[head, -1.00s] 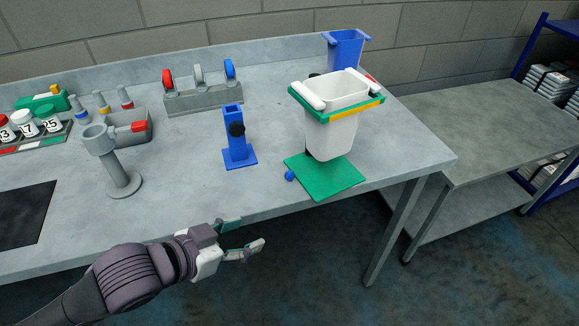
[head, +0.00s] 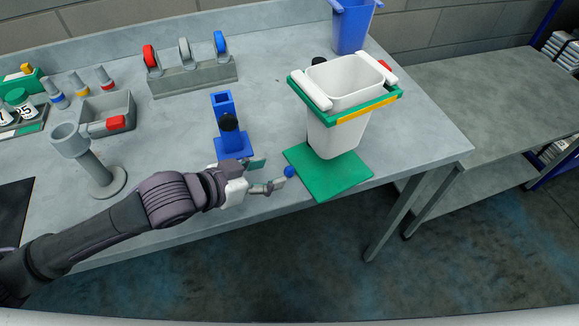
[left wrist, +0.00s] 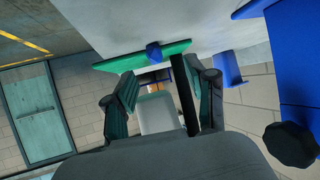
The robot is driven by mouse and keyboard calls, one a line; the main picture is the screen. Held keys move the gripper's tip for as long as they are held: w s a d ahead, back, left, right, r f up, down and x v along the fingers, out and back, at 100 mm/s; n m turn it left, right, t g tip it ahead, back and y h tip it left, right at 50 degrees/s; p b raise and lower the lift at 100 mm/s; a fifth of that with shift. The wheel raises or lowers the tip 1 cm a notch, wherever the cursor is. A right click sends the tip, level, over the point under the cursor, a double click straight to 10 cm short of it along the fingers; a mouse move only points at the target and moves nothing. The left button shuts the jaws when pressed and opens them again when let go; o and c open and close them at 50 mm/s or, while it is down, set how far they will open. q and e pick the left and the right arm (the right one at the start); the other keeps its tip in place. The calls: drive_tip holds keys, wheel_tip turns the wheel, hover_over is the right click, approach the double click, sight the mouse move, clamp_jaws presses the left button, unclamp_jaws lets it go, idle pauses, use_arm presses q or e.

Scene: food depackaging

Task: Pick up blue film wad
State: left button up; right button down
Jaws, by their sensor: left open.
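The blue film wad (head: 290,171) is a small dark-blue lump on the table at the left edge of the green mat (head: 335,182). In the left wrist view the wad (left wrist: 153,51) shows above the gap between my fingers, in front of the green mat's edge (left wrist: 115,62). My left gripper (head: 268,174) is open and empty, just left of the wad. One fingertip appears very close to the wad; whether it touches I cannot tell. My right gripper is not in view.
A white bin (head: 335,130) with a green and yellow rim stands on the mat. A blue stand with a black knob (head: 229,123) is just behind my gripper. A grey post holder (head: 101,170) stands to the left. The table's front edge runs below my arm.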

sight(288, 169)
use_arm(q)
drive_tip(key=shift+w+d+p, duration=0.2)
drive_tip(key=shift+d+p, duration=0.1)
drive_tip(key=shift+d, duration=0.3)
drive_tip(key=p+x, duration=0.1)
drive_tip(key=x, duration=0.2)
drive_tip(key=shift+w+d+f, duration=0.1)
drive_tip(key=shift+w+d, duration=0.05)
drive_tip(key=shift+d, duration=0.2)
drive_tip(key=shift+w+d+f, duration=0.15)
drive_tip(key=shift+f, duration=0.05)
drive_tip(key=c, duration=0.6)
drive_tip(key=shift+c, duration=1.3)
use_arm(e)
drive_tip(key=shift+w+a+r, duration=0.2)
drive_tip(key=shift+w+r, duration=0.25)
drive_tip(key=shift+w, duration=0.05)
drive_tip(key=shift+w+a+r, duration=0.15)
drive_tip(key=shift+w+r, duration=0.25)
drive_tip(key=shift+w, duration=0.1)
